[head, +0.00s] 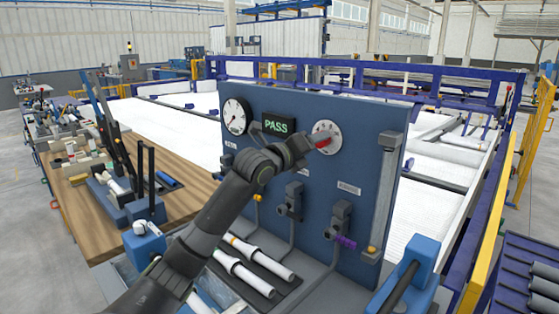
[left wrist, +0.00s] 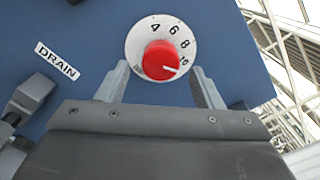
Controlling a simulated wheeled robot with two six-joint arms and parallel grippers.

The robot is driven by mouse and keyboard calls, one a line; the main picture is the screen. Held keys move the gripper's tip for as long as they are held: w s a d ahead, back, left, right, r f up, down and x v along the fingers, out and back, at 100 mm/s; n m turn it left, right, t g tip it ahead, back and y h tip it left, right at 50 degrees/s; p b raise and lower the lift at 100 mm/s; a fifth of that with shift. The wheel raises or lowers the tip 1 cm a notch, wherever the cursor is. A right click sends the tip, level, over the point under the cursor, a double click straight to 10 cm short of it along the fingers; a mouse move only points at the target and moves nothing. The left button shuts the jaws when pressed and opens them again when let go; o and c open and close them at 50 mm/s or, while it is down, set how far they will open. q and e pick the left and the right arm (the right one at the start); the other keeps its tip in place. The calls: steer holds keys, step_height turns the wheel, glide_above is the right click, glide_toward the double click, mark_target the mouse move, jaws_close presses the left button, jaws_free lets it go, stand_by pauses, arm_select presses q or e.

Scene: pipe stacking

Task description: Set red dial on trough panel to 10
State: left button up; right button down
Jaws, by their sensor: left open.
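The red dial (head: 323,141) sits on a round white scale (head: 333,129) at the upper right of the blue trough panel (head: 345,110). In the left wrist view the red dial (left wrist: 158,58) shows its white pointer line aimed right and slightly down, close to the 10 mark (left wrist: 184,60). The numbers 4, 6 and 8 also show on the scale. My left gripper (head: 308,147) is at the dial. In the left wrist view its fingers (left wrist: 159,86) are open, one on each side below the dial, with gaps to the red knob. My right gripper is not in view.
A white gauge (head: 236,116) and a green PASS display (head: 278,125) are left of the dial. Grey valves (head: 291,200) and pipes sit lower on the panel. A DRAIN label (left wrist: 57,61) is left of the dial. A wooden bench (head: 95,218) with tools stands left.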

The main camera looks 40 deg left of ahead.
arm_select(q)
steer(key=s+a+b, duration=0.2)
steer(key=s+b, duration=0.1)
steer(key=s, duration=1.1)
steer(key=shift+s+b, duration=0.2)
steer(key=shift+b, duration=0.15)
